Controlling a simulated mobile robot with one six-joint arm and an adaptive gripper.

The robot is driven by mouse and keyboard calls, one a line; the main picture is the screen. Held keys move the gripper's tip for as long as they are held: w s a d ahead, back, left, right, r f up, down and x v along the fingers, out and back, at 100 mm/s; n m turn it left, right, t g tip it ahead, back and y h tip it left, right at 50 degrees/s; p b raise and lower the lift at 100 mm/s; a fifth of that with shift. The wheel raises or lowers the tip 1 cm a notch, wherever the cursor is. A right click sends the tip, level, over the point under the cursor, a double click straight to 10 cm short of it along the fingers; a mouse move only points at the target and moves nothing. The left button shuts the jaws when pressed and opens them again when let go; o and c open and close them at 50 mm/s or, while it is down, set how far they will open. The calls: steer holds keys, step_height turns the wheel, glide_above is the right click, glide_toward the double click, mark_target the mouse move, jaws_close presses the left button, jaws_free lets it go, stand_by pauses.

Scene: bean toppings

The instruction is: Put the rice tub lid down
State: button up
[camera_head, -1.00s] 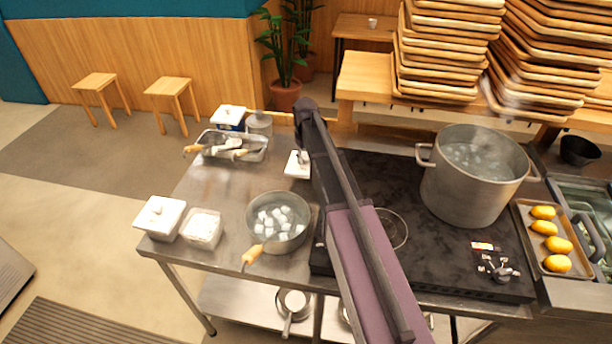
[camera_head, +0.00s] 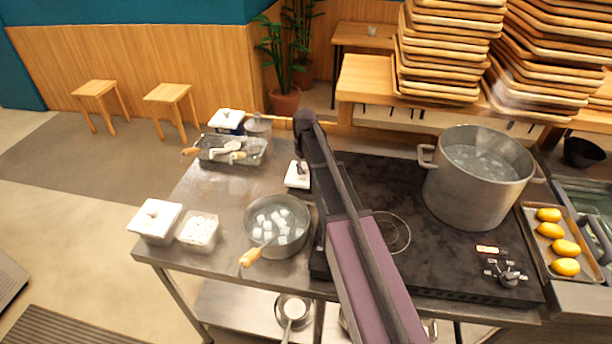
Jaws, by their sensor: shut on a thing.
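My gripper (camera_head: 301,172) is small and dark in the head view, at the end of my arm beside the black stove top. It is shut on a white square lid (camera_head: 293,182), held flat over the steel counter. My arm hides part of the gripper and the lid's right side. I cannot tell whether the lid touches the counter. An open clear tub (camera_head: 200,232) with white contents stands at the counter's front left; I cannot tell if this is the rice tub.
A lidded white tub (camera_head: 155,222) stands beside the clear tub. A pot with white cubes (camera_head: 278,228) is in front of the lid. A utensil tray (camera_head: 232,150) is behind left. A large steaming pot (camera_head: 474,178) stands right. Counter between tray and pot is bare.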

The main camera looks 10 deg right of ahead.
mark_target(305, 173)
steer(key=shift+f+b, duration=1.05)
steer(key=shift+f, duration=0.3)
steer(key=shift+f, duration=0.15)
steer(key=o, duration=1.1)
step_height(305, 173, up, 12)
steer(key=p, duration=1.2)
steer(key=shift+r, duration=0.2)
steer(key=s+m, duration=0.4)
steer(key=s, duration=2.2)
steer(key=shift+d+m, duration=0.15)
steer(key=shift+m, duration=0.15)
